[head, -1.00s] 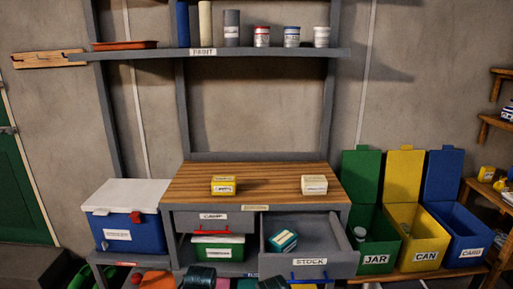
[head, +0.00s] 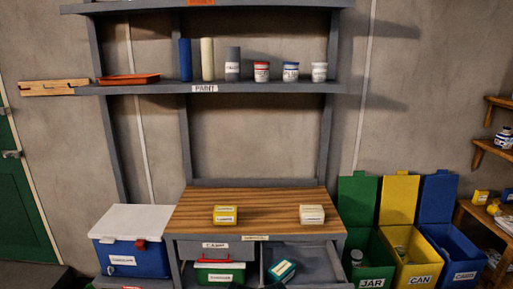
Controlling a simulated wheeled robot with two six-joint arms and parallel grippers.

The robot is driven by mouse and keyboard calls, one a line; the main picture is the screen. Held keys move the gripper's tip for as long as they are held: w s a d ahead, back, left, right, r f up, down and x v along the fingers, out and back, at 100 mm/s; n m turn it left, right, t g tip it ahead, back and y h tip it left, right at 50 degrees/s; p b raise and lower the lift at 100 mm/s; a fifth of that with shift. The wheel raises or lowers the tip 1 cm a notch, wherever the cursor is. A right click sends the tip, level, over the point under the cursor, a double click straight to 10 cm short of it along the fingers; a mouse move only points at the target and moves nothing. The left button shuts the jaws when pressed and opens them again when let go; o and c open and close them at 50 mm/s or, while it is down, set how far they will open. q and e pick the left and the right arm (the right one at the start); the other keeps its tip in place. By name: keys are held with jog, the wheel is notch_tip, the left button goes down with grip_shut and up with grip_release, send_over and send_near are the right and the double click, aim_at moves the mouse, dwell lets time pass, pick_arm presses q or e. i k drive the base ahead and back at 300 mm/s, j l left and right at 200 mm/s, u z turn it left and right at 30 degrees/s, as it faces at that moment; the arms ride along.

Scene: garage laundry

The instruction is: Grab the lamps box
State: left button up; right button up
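Three small boxes could be the lamps box, but their labels are too small to read. A yellow box (head: 225,215) sits on the left of the wooden workbench top (head: 265,203). A cream box (head: 312,215) sits on the right of the same top. A teal and white box (head: 282,270) lies at an angle in the open drawer (head: 310,262) below. Neither of my grippers can be made out in the head view.
A blue cooler (head: 135,258) with a white lid stands left of the bench. Green (head: 372,268), yellow (head: 415,262) and blue (head: 455,255) bins with raised lids stand to the right. A shelf (head: 270,87) above holds several cans and rolls. The bench top is otherwise clear.

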aim_at(223, 214)
jog(key=i+l+z, duration=0.2)
jog(key=l+z, duration=0.15)
jog(key=i+l+z, duration=0.5)
jog(key=z, duration=0.2)
jog(key=i+l+u, duration=0.35)
jog(key=i+u, duration=0.3)
jog(key=u, duration=0.15)
jog(key=i+l+u, duration=0.25)
jog(key=u, duration=0.25)
